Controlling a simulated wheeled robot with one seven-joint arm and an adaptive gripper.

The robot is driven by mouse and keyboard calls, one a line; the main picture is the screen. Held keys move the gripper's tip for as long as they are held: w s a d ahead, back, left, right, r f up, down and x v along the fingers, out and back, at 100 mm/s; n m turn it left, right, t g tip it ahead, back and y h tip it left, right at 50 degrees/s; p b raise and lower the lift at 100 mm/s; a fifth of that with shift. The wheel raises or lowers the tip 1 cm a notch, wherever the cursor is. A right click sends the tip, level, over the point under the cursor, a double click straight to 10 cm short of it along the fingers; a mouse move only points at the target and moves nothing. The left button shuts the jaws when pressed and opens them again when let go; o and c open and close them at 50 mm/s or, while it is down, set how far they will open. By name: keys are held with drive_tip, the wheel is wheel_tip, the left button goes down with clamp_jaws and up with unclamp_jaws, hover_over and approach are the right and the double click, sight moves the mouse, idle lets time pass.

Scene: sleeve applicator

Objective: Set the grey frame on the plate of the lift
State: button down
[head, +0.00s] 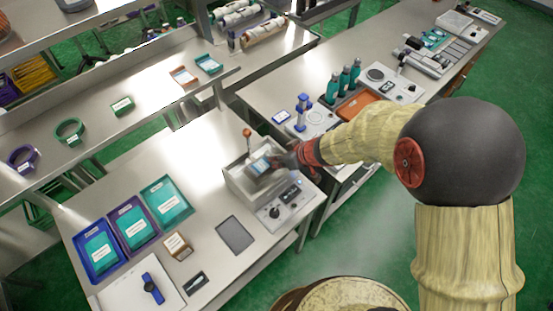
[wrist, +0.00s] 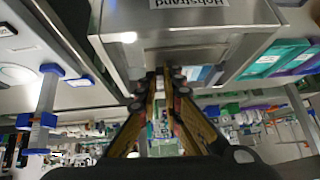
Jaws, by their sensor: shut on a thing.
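The lift is a metal box-like unit (head: 240,185) with a red-knobbed lever and a control panel, in the middle of the head view. In the wrist view, its labelled metal body (wrist: 190,20) fills the top, with the label upside down. The grey frame (head: 259,166), with a pale blue and white face, is at the tips of my gripper (head: 274,161), over or inside the lift's opening. My gripper (wrist: 168,76) is shut on it. The fingers hide part of the frame. I cannot tell whether it touches the lift's plate.
Blue and purple trays (head: 100,249) with teal contents stand at the left of the bench. A dark grey flat pad (head: 235,235) lies in front of the lift. Teal bottles (head: 354,75) and a blue-white stand (head: 302,112) are on the bench behind my arm.

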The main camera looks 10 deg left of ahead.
drive_tip(key=shift+f, duration=0.55)
drive_tip(key=c, duration=1.9)
unclamp_jaws()
drive_tip(key=v, duration=1.2)
